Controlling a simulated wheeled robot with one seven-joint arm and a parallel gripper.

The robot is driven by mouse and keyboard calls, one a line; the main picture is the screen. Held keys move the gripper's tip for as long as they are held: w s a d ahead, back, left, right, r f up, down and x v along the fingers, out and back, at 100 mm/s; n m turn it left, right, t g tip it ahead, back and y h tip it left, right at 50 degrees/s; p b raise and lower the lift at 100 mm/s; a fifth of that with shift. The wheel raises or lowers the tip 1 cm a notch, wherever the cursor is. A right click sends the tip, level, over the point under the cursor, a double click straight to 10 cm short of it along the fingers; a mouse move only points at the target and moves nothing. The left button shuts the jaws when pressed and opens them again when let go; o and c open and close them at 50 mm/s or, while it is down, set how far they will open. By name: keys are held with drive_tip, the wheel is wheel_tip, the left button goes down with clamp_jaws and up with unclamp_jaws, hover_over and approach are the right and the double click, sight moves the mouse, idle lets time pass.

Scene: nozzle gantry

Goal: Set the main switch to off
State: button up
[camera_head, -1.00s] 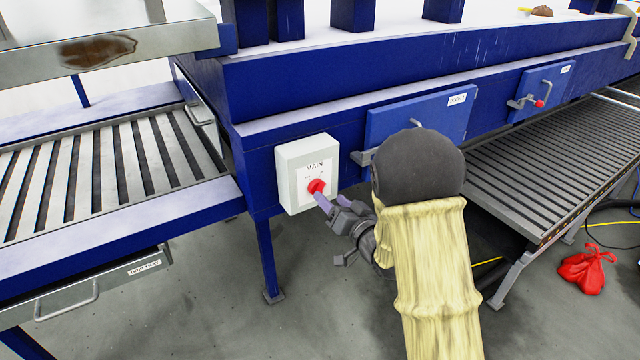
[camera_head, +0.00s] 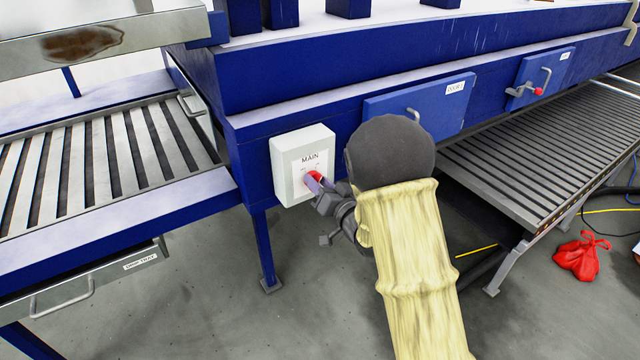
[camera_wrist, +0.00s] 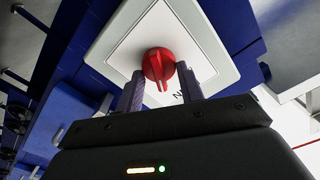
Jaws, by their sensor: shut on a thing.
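The main switch is a red rotary knob (camera_head: 314,177) on a white box (camera_head: 290,160) labelled MAIN, fixed to the blue gantry frame. My gripper (camera_head: 318,183) is at the knob, its fingers on either side of it. In the wrist view the red knob (camera_wrist: 158,66) sits between the tips of my gripper (camera_wrist: 160,85), which is shut on it. The knob's raised grip points down toward my gripper's palm in that view. The position marks around the knob are too small or hidden to read.
A blue door (camera_head: 420,105) with a handle is right of the box, partly behind my arm. A slatted table (camera_head: 100,165) is at left, with a drip tray drawer (camera_head: 100,285) below. A slatted ramp (camera_head: 550,150) and red bag (camera_head: 582,257) are at right.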

drive_tip(key=shift+f+n+b, duration=0.1)
drive_tip(key=shift+n+b, duration=0.3)
drive_tip(key=shift+b, duration=0.15)
drive_tip(key=shift+s+a+n+b, duration=0.1)
drive_tip(key=shift+n+b, duration=2.7)
drive_tip(key=shift+b, duration=0.25)
drive_tip(key=shift+s+a+n+b, duration=0.1)
drive_tip(key=shift+n+b, duration=2.7)
drive_tip(key=shift+b, duration=0.25)
drive_tip(key=o, duration=0.9)
drive_tip(key=shift+o, duration=0.4)
